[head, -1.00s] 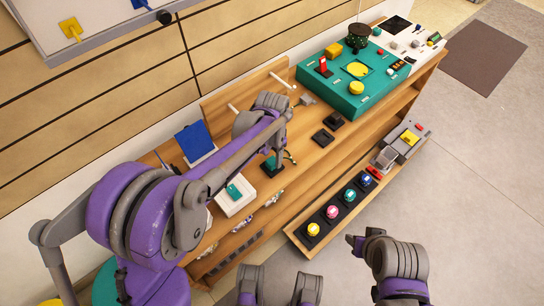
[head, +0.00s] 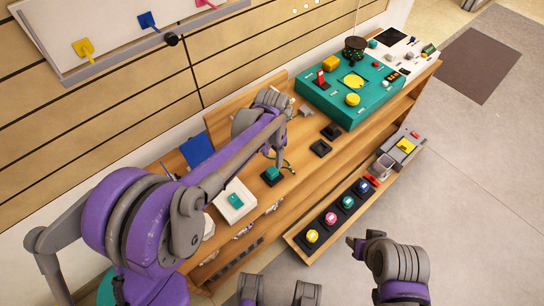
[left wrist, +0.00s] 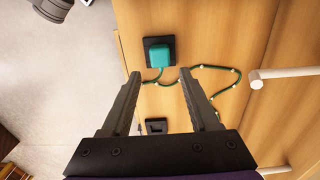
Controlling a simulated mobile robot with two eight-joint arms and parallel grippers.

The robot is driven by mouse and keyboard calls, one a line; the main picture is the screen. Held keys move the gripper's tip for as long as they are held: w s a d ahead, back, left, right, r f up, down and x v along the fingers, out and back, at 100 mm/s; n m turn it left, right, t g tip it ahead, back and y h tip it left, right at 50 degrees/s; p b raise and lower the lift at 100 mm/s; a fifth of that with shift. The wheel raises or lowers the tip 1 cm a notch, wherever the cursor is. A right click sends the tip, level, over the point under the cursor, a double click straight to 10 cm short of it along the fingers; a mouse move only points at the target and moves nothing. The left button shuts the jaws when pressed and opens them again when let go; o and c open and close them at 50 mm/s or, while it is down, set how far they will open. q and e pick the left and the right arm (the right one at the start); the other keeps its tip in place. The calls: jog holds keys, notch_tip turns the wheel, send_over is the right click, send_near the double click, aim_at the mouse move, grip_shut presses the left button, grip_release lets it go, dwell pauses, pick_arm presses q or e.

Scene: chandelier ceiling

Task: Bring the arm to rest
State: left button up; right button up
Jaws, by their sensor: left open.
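My left arm reaches across the head view over the wooden bench (head: 300,185). My left gripper (head: 278,160) points down above the bench, near a teal block on a black base (head: 271,175). In the left wrist view, the left gripper (left wrist: 160,73) is open with nothing between its fingers. The teal block (left wrist: 160,56) shows just beyond the fingertips, with a green beaded cord (left wrist: 237,85) lying beside it on the wood.
A teal control box (head: 345,105) stands at the bench's far end. A lower shelf (head: 297,240) holds several coloured buttons. A blue panel (head: 197,149) stands near my left forearm. A wall board with levers (head: 115,40) is at the upper left. Open floor (head: 470,200) lies at right.

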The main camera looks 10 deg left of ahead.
dwell(0.5)
pick_arm(q)
jog(key=s+a+r+n+t+p, duration=0.2)
jog(key=s+a+r+n+p, duration=0.2)
jog(key=s+r, duration=0.4)
jog(key=s+a+r+n+t+p, duration=0.3)
jog(key=s+a+r+p, duration=0.3)
jog(key=s, duration=0.8)
notch_tip(320, 180, up, 3)
jog(key=shift+r+n+p, duration=0.2)
jog(key=shift+n+p, duration=0.4)
jog(key=shift+p, duration=0.25)
